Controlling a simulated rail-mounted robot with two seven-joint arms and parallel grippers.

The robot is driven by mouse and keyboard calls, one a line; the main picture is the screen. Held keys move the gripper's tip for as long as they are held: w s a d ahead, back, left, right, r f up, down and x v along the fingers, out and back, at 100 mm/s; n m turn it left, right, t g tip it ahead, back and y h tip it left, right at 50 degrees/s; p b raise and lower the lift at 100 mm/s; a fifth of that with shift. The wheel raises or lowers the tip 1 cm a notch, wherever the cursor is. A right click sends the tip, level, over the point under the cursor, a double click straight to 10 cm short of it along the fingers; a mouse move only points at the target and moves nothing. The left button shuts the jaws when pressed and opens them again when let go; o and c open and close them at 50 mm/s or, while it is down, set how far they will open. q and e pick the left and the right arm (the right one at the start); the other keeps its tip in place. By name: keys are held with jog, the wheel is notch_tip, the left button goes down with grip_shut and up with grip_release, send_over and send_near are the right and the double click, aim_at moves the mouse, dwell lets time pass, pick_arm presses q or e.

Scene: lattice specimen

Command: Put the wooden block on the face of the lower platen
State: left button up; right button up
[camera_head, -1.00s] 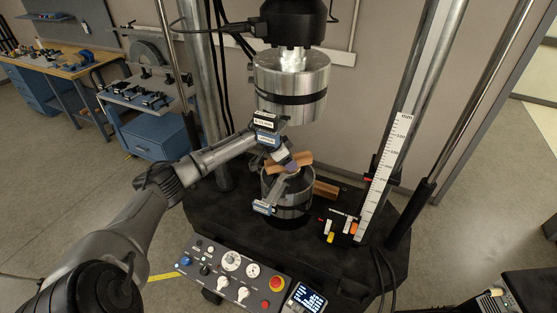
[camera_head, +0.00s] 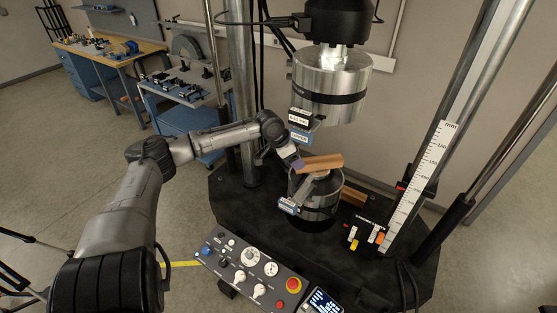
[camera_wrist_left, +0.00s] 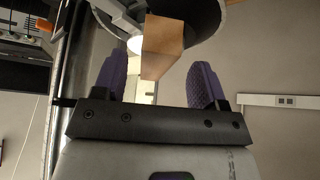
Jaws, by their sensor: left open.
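The wooden block (camera_head: 322,162) lies on the top of the lower platen (camera_head: 318,195), a short metal cylinder, and one end of it sticks out past the platen's rim on the left. My left gripper (camera_head: 298,164) is at that left end of the block, open. In the left wrist view the block (camera_wrist_left: 162,45) shows end-on beyond and between the spread purple fingers (camera_wrist_left: 160,80), with a gap on both sides. The dark round platen (camera_wrist_left: 210,20) is behind it. My right gripper is in neither view.
The upper platen (camera_head: 330,85) hangs above with open space under it. Another piece of wood (camera_head: 353,197) lies behind the lower platen on the black base. A white scale (camera_head: 415,190) stands at the right, and a control panel (camera_head: 250,270) is in front.

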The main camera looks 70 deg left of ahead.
pick_arm(q)
jog(key=shift+s+a+p, duration=0.15)
jog(key=shift+s+a, duration=0.1)
jog(key=shift+s, duration=1.15)
jog(key=shift+s+a+p, duration=0.15)
jog(key=shift+s+a, duration=0.05)
jog(key=shift+s, duration=1.2)
